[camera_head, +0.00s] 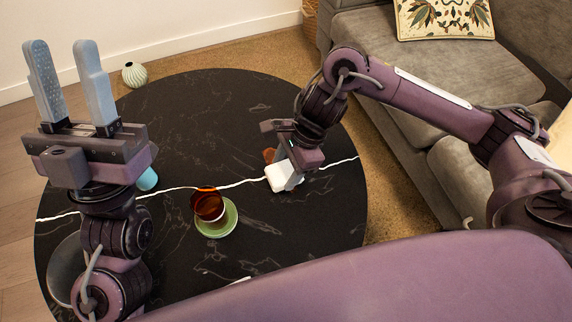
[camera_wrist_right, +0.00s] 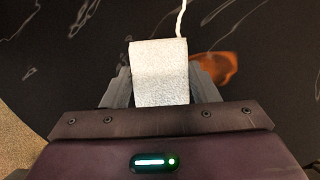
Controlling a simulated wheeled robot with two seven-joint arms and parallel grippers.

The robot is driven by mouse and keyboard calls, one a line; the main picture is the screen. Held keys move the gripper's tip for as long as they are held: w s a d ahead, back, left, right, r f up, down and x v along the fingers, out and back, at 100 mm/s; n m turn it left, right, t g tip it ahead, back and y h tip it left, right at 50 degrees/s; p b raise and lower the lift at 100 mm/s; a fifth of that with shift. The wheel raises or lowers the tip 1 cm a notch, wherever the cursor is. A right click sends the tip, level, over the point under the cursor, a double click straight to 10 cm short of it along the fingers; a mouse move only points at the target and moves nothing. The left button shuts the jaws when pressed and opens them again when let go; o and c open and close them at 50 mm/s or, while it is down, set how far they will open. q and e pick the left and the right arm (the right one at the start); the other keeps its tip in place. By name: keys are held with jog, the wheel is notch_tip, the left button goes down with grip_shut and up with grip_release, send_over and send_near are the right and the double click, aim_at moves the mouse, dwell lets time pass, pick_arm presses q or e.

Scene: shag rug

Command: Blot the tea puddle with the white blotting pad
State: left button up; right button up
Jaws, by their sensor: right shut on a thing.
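The white blotting pad (camera_head: 283,177) is in my right gripper (camera_head: 287,168), low over the black table. In the right wrist view the pad (camera_wrist_right: 160,72) sits between the two fingers of the right gripper (camera_wrist_right: 160,95), which is shut on it. The brown tea puddle (camera_wrist_right: 213,72) lies on the table just right of the pad in the wrist view. In the head view the puddle (camera_head: 268,155) shows partly, behind the right gripper. I cannot tell whether the pad touches the table. My left gripper (camera_head: 72,85) is raised at the left, open and empty.
An amber glass (camera_head: 208,204) stands on a green saucer (camera_head: 228,218) on the round black table (camera_head: 200,110). A light blue object (camera_head: 147,180) is partly hidden by my left arm. A ribbed vase (camera_head: 134,74) stands beyond the table. A grey sofa (camera_head: 430,110) is at the right.

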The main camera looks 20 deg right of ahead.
aim_at(286, 170)
jog(key=shift+f, duration=0.1)
dwell(0.3)
jog(key=shift+s+f+b, duration=0.1)
jog(key=shift+f+b, duration=0.45)
jog(key=shift+b, duration=0.25)
dwell(1.6)
jog(key=shift+r+p, duration=2.9)
jog(key=shift+r, duration=0.75)
